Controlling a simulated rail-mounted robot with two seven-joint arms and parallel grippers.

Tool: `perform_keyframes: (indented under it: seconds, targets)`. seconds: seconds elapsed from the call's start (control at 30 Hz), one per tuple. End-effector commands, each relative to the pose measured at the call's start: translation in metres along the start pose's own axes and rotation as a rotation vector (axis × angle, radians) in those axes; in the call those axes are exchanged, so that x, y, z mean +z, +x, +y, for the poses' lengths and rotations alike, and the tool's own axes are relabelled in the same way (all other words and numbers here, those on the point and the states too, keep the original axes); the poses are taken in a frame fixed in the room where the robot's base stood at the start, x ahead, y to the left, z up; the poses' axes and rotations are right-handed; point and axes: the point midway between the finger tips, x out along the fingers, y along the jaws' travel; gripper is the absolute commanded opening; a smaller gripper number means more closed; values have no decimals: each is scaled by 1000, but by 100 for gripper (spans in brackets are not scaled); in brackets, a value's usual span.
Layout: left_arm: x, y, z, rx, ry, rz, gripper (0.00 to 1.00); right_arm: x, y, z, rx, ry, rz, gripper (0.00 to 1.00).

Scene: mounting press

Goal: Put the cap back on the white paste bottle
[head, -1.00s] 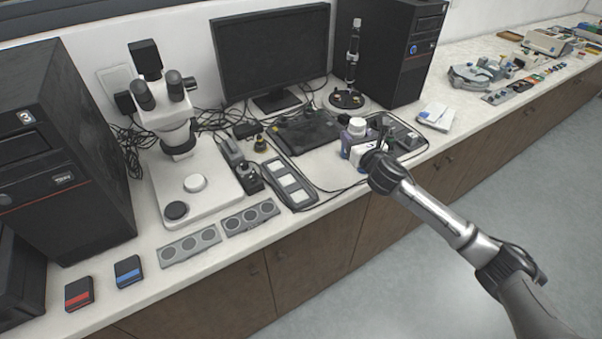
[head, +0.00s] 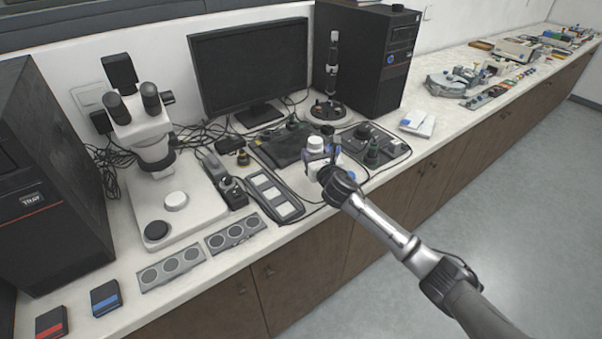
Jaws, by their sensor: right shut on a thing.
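A white bottle (head: 313,168) with blue on it stands at the front of the bench, partly hidden behind my right gripper. Just behind it is a bottle with a greyish-purple body and a white lid (head: 315,143). My right gripper (head: 334,155) reaches in from the lower right, with its fingers close to both bottles. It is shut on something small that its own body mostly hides. I cannot make out a loose cap, and the top of the white bottle is not clear. My left gripper is not in view.
A tray with dark green-topped items (head: 372,152) lies just right of the gripper. A long tray with white pads (head: 274,194) lies to the left, with cables around it. A stand (head: 327,109) and monitor (head: 250,67) are behind. The bench's front edge is close.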

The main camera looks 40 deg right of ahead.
Motion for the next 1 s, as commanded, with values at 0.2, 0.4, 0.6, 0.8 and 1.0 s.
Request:
perform_keyframes:
  seconds: [0.2, 0.4, 0.6, 0.8, 1.0]
  targets:
    - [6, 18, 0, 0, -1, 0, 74, -21, 24, 23, -2, 2, -3, 0]
    - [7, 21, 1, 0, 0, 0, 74, -25, 31, 31, 0, 0, -2, 0]
    - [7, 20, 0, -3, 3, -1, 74, -25, 31, 32, 0, -1, -2, 0]
    - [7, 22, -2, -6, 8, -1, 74, -28, 31, 32, 0, 0, -2, 0]
    - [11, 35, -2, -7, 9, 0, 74, -52, 31, 32, -1, 0, 0, 0]
